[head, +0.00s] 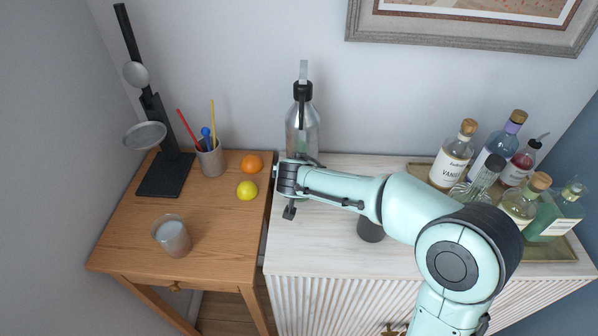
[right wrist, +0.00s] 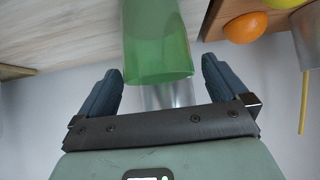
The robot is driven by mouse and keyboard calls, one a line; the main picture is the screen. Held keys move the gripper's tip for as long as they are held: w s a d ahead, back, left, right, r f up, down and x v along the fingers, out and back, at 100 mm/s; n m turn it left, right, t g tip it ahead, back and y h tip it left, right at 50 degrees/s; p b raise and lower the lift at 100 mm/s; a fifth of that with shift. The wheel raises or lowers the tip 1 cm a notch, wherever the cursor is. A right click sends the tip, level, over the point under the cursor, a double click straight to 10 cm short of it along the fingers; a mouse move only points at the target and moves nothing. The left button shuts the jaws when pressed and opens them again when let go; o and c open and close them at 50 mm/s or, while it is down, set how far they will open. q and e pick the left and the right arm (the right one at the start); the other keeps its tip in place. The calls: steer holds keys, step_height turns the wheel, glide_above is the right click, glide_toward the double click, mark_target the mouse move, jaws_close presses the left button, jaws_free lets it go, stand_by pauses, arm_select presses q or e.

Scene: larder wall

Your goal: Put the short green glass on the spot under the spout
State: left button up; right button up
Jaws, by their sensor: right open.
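The green glass (right wrist: 155,45) shows in the right wrist view, upright on the pale wooden top, between the two fingers of my right gripper (right wrist: 161,72). The fingers are open with a gap on each side of it. In the head view my right gripper (head: 288,190) is at the left end of the white cabinet, and I cannot make out the glass there. My left gripper is not in view.
An orange (head: 251,164), a lemon (head: 247,190), a pencil cup (head: 211,160), a cloudy tumbler (head: 172,236) and a black stand (head: 165,175) are on the wooden table. A dark cup (head: 370,232) is below my arm. Several bottles stand on a tray (head: 550,252) at right.

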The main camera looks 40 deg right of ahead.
steer(key=v, duration=0.9)
steer(key=shift+s, duration=0.1)
